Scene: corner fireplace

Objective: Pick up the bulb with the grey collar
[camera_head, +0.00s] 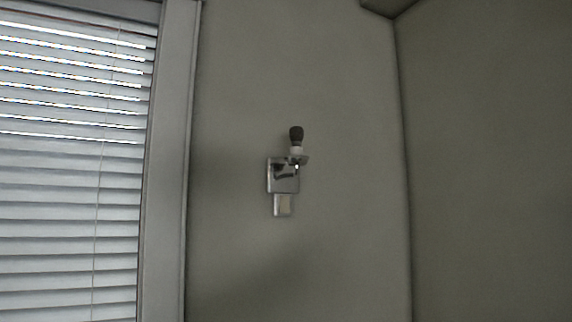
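A small wall fixture (283,176) with a shiny square metal plate is mounted on the wall. A dark, rounded bulb-like piece (296,134) stands upright at its top, slightly right of the plate's middle. Directly below the dark piece is a pale collar (296,151), which looks white or light grey. It sits on a small shiny arm that sticks out from the plate. Below the square plate hangs a smaller, pale rectangular part (283,205). The view is too small to tell the collar's exact shade. My gripper is not in view.
A window with white slatted blinds (70,180) and a pale frame (168,170) is on the left. The plain wall (340,80) around the fixture is bare. A wall corner runs down on the right. No floor or table shows.

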